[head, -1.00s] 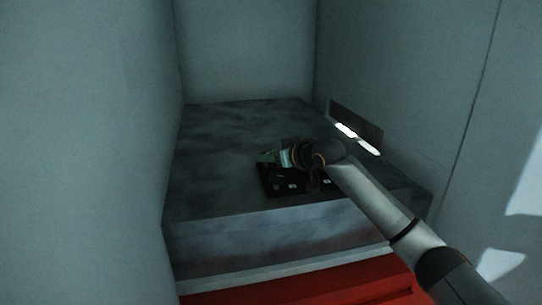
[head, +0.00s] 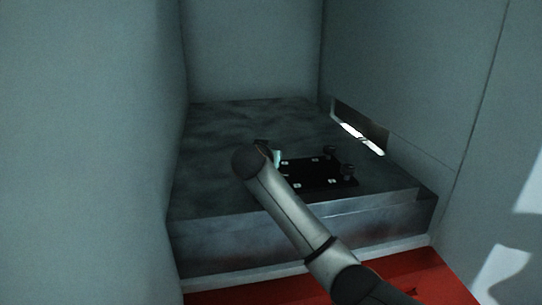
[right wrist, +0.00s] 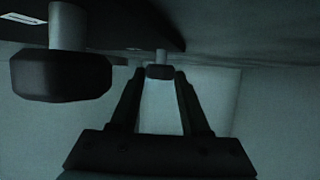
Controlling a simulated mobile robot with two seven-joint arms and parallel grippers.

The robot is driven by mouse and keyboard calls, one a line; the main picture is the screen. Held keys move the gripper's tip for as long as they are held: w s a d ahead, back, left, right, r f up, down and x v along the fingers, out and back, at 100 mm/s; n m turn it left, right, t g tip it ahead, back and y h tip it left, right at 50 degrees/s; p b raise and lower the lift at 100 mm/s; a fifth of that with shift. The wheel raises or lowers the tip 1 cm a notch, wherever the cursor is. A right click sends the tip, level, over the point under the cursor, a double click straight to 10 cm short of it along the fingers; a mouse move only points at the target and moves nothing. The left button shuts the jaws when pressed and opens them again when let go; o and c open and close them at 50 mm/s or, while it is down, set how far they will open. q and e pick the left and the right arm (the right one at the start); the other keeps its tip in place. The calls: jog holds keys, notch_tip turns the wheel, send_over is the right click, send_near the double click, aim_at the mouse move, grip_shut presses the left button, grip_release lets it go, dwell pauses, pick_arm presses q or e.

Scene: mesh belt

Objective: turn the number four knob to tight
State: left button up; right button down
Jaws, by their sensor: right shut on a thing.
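A black panel (head: 330,181) lies on the grey block, with small white marks and dark knobs. Two knobs, one at the back (head: 330,152) and one at the right (head: 347,171), stand clear in the head view. My right gripper (right wrist: 160,75) is shut on a dark knob (right wrist: 160,71) on a pale stem, which shows between its fingertips in the right wrist view. Another dark knob (right wrist: 60,76) hangs nearer the camera at the left there. In the head view my arm hides most of the gripper and the held knob. No knob number is readable. My left gripper is not in view.
The grey block (head: 225,130) has free top surface behind and left of the panel. Pale walls stand at the left, back and right. The right wall has a bright slot (head: 362,138). A red surface (head: 235,297) lies below the front edge.

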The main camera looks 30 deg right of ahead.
jog(key=shift+w+a+f+m+g+h, duration=0.1)
jog(key=shift+a+m+g+h, duration=0.1)
jog(key=shift+m+g+h, duration=0.35)
jog(key=shift+m, duration=0.25)
jog(key=shift+c, duration=1.9)
grip_release()
jog(key=b+v, duration=0.2)
jog(key=v, duration=1)
jog(key=shift+a+b, duration=0.2)
jog(key=shift+b, duration=0.2)
